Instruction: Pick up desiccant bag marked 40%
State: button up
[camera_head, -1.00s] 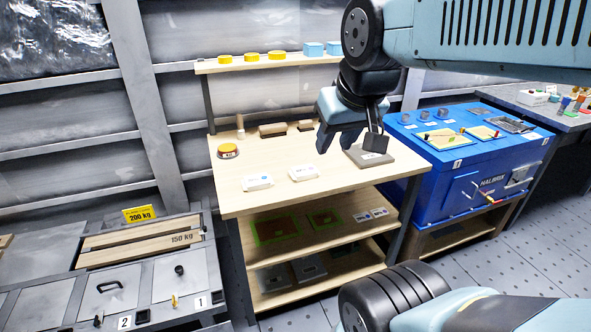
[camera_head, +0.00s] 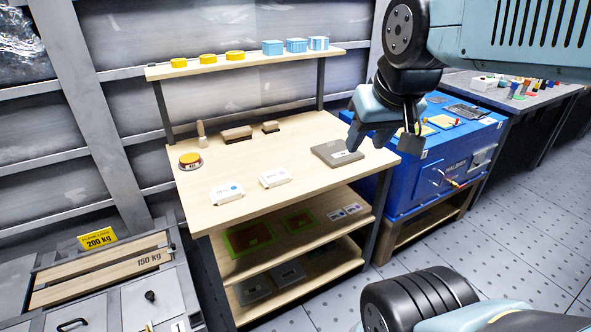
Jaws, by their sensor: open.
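Two white bags lie flat on the top of the wooden table. The left bag (camera_head: 227,193) has a blue round mark and small dark print; the right bag (camera_head: 274,178) has print too small to read. I cannot tell which is marked 40%. My gripper (camera_head: 382,147) is open and empty, in front of the table's right end in the picture, well right of both bags.
The table (camera_head: 310,190) also holds a grey block (camera_head: 337,154), a round yellow-topped device (camera_head: 190,160) and brushes (camera_head: 237,134). Yellow tins (camera_head: 207,58) and blue boxes (camera_head: 296,45) stand on the upper shelf. A blue machine (camera_head: 440,170) stands at right. Open floor (camera_head: 500,220) lies right.

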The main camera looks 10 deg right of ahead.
aim_at(272, 179)
jog(key=u, duration=0.4)
jog(key=i, duration=0.1)
jog(key=z, duration=2.2)
jog(key=k, duration=1.95)
jog(key=u, duration=1.25)
jog(key=i, duration=1)
jog(key=z, duration=0.15)
